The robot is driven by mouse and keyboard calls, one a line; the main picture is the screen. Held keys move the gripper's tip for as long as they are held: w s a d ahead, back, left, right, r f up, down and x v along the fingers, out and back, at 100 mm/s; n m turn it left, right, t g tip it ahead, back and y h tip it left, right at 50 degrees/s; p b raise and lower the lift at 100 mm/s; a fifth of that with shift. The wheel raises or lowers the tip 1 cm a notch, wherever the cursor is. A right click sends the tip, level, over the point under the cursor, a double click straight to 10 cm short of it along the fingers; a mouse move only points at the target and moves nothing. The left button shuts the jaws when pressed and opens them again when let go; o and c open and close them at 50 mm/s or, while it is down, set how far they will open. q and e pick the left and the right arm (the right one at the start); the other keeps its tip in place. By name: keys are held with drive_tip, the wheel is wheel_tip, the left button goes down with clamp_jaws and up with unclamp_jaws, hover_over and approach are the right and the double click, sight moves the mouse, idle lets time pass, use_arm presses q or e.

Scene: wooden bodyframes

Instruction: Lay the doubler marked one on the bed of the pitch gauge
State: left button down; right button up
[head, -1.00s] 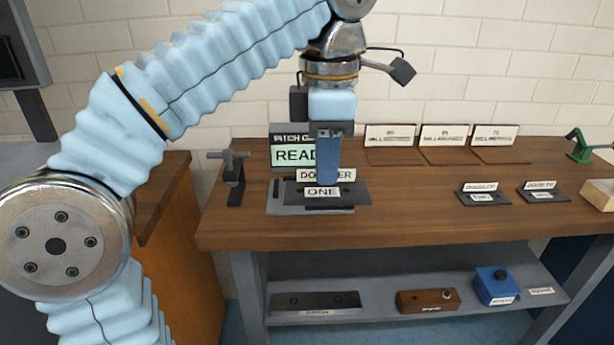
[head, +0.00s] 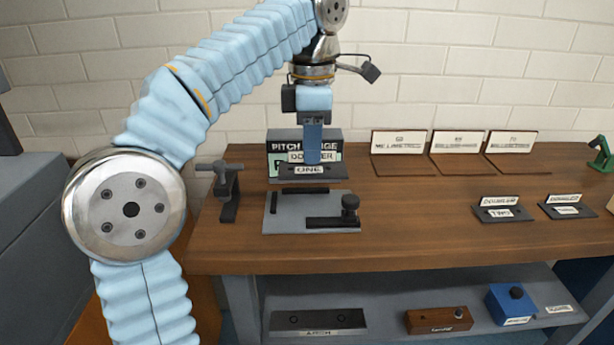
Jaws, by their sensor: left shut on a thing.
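My left gripper (head: 312,158) is shut on the dark doubler with labels reading DOUBLER and ONE (head: 338,177). It holds the plate level, in front of the gauge's display. The pitch gauge (head: 279,140) has a grey flat bed (head: 283,218) on the bench with dark bars and a black knob (head: 350,204) on it. The bed is bare of any doubler; the held plate shows beyond its far edge and appears raised above it. My right gripper is not in view.
A grey clamp-like tool (head: 229,190) stands left of the bed. Doubler two (head: 502,212) and another doubler (head: 568,211) lie at the right. Three labelled cards (head: 399,143) stand at the back. A shelf (head: 388,334) below holds several items. Bench wood between bed and doublers is clear.

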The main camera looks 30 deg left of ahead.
use_arm(q)
hover_over(307, 197)
drive_tip(key=f, duration=0.4)
drive_tip(key=shift+s+d+f, duration=0.2)
drive_tip(key=shift+s+f, duration=0.05)
drive_tip(key=shift+w+a+f+b, duration=0.15)
drive_tip(key=shift+f+b, duration=0.2)
drive_tip(key=shift+f, duration=0.65)
drive_tip(key=shift+w+a+f+b, duration=0.1)
drive_tip(key=shift+f+b, duration=0.2)
drive_tip(key=shift+f, duration=0.65)
drive_tip(key=shift+f+b, duration=0.35)
drive_tip(key=shift+f, duration=0.25)
drive_tip(key=c, duration=1.3)
unclamp_jaws()
